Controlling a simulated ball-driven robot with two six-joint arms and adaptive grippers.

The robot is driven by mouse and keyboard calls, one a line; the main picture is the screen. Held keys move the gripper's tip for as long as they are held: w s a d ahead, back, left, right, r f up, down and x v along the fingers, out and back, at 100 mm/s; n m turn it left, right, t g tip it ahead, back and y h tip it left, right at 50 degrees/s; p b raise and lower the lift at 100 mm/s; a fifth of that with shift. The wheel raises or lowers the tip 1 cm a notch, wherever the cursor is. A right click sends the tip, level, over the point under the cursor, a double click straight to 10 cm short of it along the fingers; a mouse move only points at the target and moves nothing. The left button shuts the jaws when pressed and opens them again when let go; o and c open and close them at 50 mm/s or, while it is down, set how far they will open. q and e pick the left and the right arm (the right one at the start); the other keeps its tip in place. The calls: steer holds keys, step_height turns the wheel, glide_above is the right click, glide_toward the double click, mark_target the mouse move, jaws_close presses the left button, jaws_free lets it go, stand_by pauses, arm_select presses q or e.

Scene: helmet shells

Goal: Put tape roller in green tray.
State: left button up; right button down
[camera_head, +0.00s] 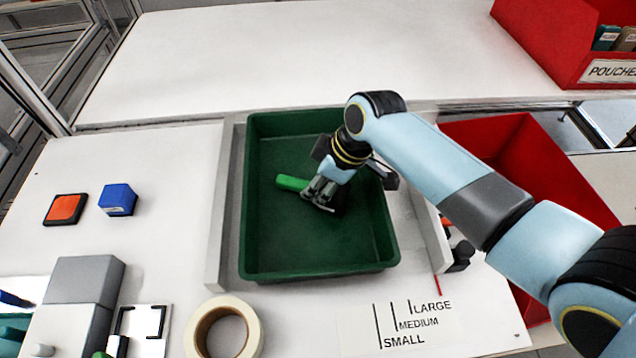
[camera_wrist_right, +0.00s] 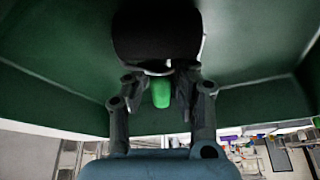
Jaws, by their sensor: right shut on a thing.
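The green tray (camera_head: 318,262) lies in the middle of the table between two grey rails. My right gripper (camera_head: 322,196) is over the inside of the tray and shut on the tape roller. The tape roller's green handle (camera_head: 291,183) sticks out to the left of the fingers. In the right wrist view the green handle (camera_wrist_right: 160,94) shows between the fingers (camera_wrist_right: 160,80), with a large dark part (camera_wrist_right: 157,35) beyond it. I cannot tell whether the roller touches the tray floor. My left gripper is not in view.
A masking tape roll (camera_head: 248,318) stands close to the tray's front. An orange-topped pad (camera_head: 65,209), a blue block (camera_head: 118,199) and grey boxes (camera_head: 86,281) are at left. A red bin (camera_head: 525,150) is at right, partly behind my arm. Another red bin (camera_head: 540,35) is at the back right.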

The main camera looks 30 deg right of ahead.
steer(key=c, duration=1.1)
jaws_free()
steer(key=shift+f, duration=0.1)
steer(key=v, duration=1.2)
steer(key=shift+p, duration=0.45)
